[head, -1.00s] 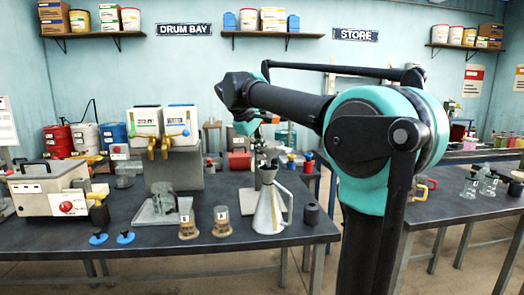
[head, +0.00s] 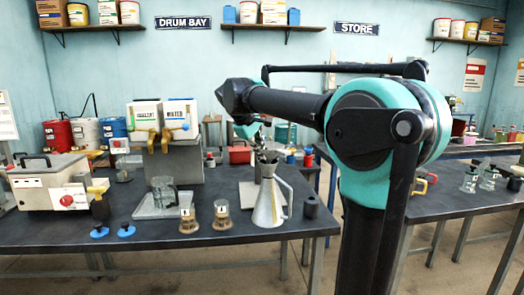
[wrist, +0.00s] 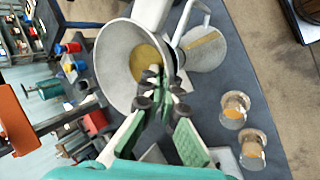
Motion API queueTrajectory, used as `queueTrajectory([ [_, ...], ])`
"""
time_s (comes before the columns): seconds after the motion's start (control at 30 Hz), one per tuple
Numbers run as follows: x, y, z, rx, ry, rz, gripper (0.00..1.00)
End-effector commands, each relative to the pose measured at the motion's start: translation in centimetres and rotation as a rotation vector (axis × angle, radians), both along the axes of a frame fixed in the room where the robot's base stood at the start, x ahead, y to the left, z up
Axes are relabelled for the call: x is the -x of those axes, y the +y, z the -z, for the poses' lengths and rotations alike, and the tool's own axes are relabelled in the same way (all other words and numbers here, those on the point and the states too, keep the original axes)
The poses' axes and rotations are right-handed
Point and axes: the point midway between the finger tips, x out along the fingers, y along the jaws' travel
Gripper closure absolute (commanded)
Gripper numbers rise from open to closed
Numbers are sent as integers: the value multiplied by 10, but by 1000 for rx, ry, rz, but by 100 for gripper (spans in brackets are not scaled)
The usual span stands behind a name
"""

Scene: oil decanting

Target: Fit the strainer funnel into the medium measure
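The strainer funnel (wrist: 118,62), a pale grey bowl with a yellowish mesh at its bottom, opens toward the camera in the wrist view. My gripper (wrist: 164,92) has its dark fingertips close together on either side of the funnel's rim. The measure, a grey cone with a side handle, stands upright on the bench (head: 266,212) and shows behind the funnel in the wrist view (wrist: 208,56). In the head view my gripper (head: 267,157) is right at the measure's top. The funnel's stem is hidden, so I cannot tell how deep it sits.
Two small jars (head: 188,222) (head: 221,218) stand left of the measure. A clear beaker (head: 163,190) stands on a tray (head: 146,211) farther left. A dark cup (head: 311,207) is close on the measure's right, near the bench's right end. Bare bench lies in front.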

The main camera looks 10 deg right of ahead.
Motion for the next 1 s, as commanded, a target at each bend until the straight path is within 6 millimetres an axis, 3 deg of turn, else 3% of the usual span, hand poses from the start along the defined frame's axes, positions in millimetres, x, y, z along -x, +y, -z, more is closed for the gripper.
queueTrajectory([
  [0.47,0,0,15,0,0,0,100],
  [0.7,0,0,15,0,0,0,71],
  [1.0,0,0,15,0,0,0,71],
])
